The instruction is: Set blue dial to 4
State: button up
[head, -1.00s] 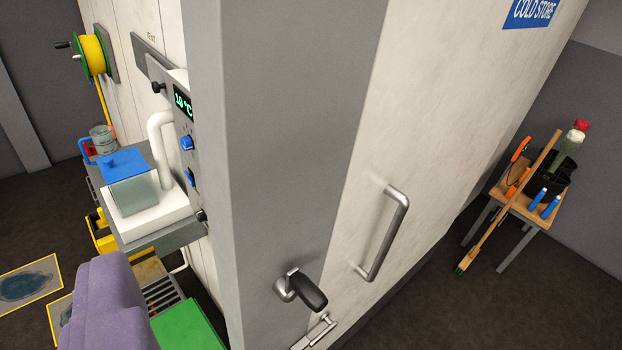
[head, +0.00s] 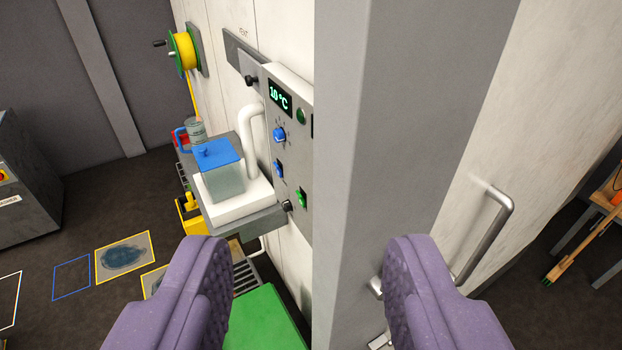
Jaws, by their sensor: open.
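The blue dial (head: 279,135) is a small round knob with tick marks around it, on a grey control panel (head: 296,165) on the wall left of the grey corner post. I cannot read its setting from here. Above it a dark display (head: 280,98) shows green digits that look like 10 °C. A smaller blue control (head: 278,169) and a green one (head: 301,197) sit below the dial. My gripper (head: 307,265) has two purple ribbed fingers, wide apart, with nothing between them. It is well in front of the panel and lower in the picture.
A shelf left of the panel holds a blue-lidded clear container (head: 222,172) on a white base with a white pipe (head: 250,140). The grey corner post (head: 370,120) stands right of the panel. A metal door handle (head: 492,235) sticks out farther right. A green surface (head: 265,320) lies below.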

aim_at(279, 135)
jog(key=j, duration=0.6)
jog(key=i+j, duration=0.15)
jog(key=j, duration=0.2)
jog(key=i+j, duration=0.15)
jog(key=j, duration=0.2)
jog(key=i+j, duration=0.1)
jog(key=j, duration=0.25)
jog(key=i+j, duration=0.15)
jog(key=j, duration=0.15)
jog(key=i+j, duration=0.1)
jog(key=i, duration=0.25)
jog(key=i+j, duration=0.1)
jog(key=i, duration=0.25)
